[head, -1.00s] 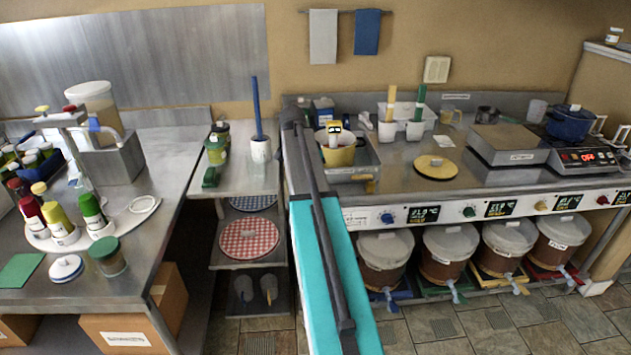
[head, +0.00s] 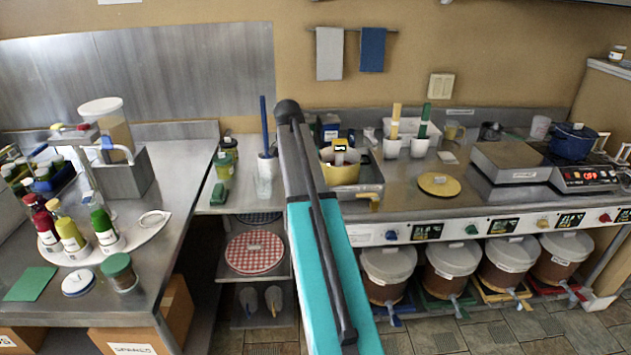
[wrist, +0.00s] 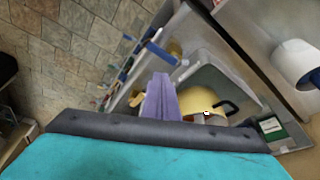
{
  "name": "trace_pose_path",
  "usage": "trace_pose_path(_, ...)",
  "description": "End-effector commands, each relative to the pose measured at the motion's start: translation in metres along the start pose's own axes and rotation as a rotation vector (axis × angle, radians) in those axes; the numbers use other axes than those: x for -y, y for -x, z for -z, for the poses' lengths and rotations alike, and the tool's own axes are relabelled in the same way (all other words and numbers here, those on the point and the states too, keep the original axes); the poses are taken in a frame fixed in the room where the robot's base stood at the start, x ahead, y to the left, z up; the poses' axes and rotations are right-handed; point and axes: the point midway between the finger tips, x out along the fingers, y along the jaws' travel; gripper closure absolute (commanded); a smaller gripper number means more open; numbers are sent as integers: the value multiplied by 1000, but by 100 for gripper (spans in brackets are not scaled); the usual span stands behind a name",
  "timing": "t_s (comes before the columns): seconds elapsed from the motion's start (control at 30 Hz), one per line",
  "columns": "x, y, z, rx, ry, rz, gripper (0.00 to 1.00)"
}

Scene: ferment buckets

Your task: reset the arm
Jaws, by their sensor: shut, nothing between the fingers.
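My gripper (wrist: 160,80) shows in the wrist view as purple fingers shut together, with nothing between them. In the head view my teal and dark grey arm reaches up the middle of the picture, in front of the gap between the side shelf and the heated counter. My gripper cannot be made out in the head view. The yellow pot (head: 341,175) stands just right of the arm there.
Several lidded brown buckets (head: 388,280) stand under the counter (head: 400,195). A blue pot (head: 572,144) sits at the right. Sauce bottles (head: 104,226) stand on the left table (head: 150,275). A white crock (head: 267,168) is close left of the arm. The tiled floor is clear in front.

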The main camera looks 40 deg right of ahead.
Motion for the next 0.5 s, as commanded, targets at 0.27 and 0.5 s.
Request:
trace_pose_path(0.27, 1, 10, 1, -2, -1, 0, 100)
trace_pose_path(0.5, 1, 10, 1, -2, -1, 0, 100)
